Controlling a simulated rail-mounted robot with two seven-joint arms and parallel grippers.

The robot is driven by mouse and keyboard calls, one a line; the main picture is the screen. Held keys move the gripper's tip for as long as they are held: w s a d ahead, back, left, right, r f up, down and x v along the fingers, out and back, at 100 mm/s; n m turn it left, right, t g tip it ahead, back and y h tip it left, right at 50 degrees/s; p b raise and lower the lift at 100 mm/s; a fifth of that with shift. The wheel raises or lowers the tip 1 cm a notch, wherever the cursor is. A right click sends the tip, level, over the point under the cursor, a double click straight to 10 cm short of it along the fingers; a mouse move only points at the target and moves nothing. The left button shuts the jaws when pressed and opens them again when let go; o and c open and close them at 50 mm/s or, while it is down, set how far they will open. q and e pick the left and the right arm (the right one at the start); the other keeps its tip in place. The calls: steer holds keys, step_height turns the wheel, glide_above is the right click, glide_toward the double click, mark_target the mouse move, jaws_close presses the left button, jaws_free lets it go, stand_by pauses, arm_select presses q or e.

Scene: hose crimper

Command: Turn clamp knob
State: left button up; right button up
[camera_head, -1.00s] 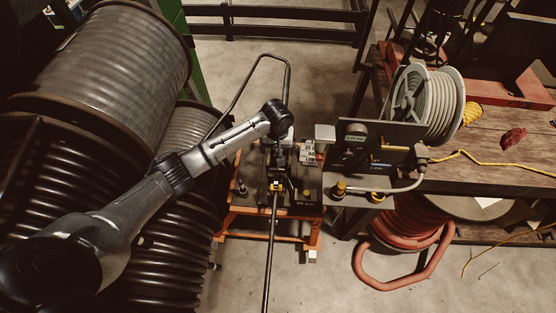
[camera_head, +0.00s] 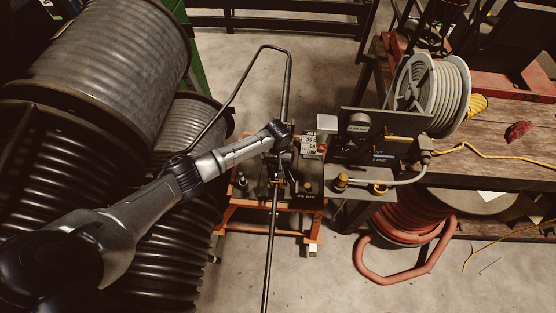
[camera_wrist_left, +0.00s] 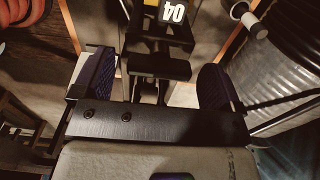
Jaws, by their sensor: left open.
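A dark crossbar piece that looks like the clamp knob (camera_wrist_left: 158,66) shows in the left wrist view, between the fingers of my left gripper (camera_wrist_left: 153,78). The fingers are open, with one on each side of it and visible gaps between. I cannot tell how deep the piece sits between them. In the head view my left gripper (camera_head: 276,170) points down over the crimper (camera_head: 308,196) on its orange stand, and my wrist hides the knob there. My right gripper is not in view.
A long black hose (camera_head: 270,255) runs through the crimper toward the bottom of the picture. A panel box (camera_head: 372,150) and grey hose reel (camera_head: 440,95) stand to the right. Large hose drums (camera_head: 105,60) crowd the left. Bare floor (camera_head: 330,280) lies in front.

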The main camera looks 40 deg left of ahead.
arm_select(q)
steer(key=c, duration=0.9)
steer(key=shift+c, duration=0.2)
